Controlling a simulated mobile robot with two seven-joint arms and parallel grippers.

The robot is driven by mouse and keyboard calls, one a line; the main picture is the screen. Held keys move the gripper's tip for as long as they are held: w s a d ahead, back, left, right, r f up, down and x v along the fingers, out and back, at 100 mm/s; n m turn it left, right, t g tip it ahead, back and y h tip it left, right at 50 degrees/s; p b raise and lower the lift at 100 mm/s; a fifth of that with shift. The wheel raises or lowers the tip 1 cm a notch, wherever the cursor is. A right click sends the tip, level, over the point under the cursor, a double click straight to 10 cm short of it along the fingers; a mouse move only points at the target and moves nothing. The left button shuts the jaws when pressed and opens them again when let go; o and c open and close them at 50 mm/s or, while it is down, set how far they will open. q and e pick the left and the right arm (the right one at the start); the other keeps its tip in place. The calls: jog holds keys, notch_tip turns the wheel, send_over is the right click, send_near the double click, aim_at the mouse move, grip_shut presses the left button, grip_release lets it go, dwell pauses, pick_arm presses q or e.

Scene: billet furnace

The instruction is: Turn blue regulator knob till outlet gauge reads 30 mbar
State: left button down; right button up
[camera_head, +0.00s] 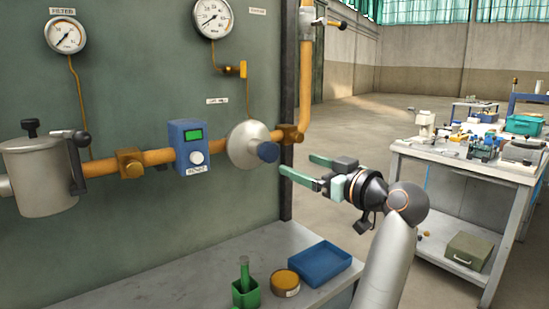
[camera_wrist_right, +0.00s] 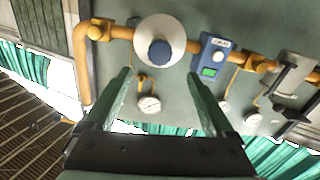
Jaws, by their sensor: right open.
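The blue regulator knob (camera_head: 268,152) sits on the front of the silver dome-shaped regulator (camera_head: 243,141), on the orange pipe. The knob also shows in the right wrist view (camera_wrist_right: 160,53), ahead of the fingers and roughly centred between them. My right gripper (camera_head: 298,167) is open and empty, just right of the knob and apart from it. Its green fingers show spread in the right wrist view (camera_wrist_right: 160,98). The outlet gauge is likely the upper right gauge (camera_head: 213,17), with its top cut off; its reading is too small to tell. My left gripper is not in view.
A blue meter box (camera_head: 186,135) with a green display and white knob is left of the regulator. A left gauge (camera_head: 65,34) is on the panel. Below, a bench holds a blue tray (camera_head: 319,264), an orange tin (camera_head: 285,283) and a green holder (camera_head: 245,292).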

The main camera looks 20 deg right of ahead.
aim_at(272, 154)
jog(key=x, duration=1)
jog(key=shift+w, duration=0.2)
jog(key=c, duration=1.4)
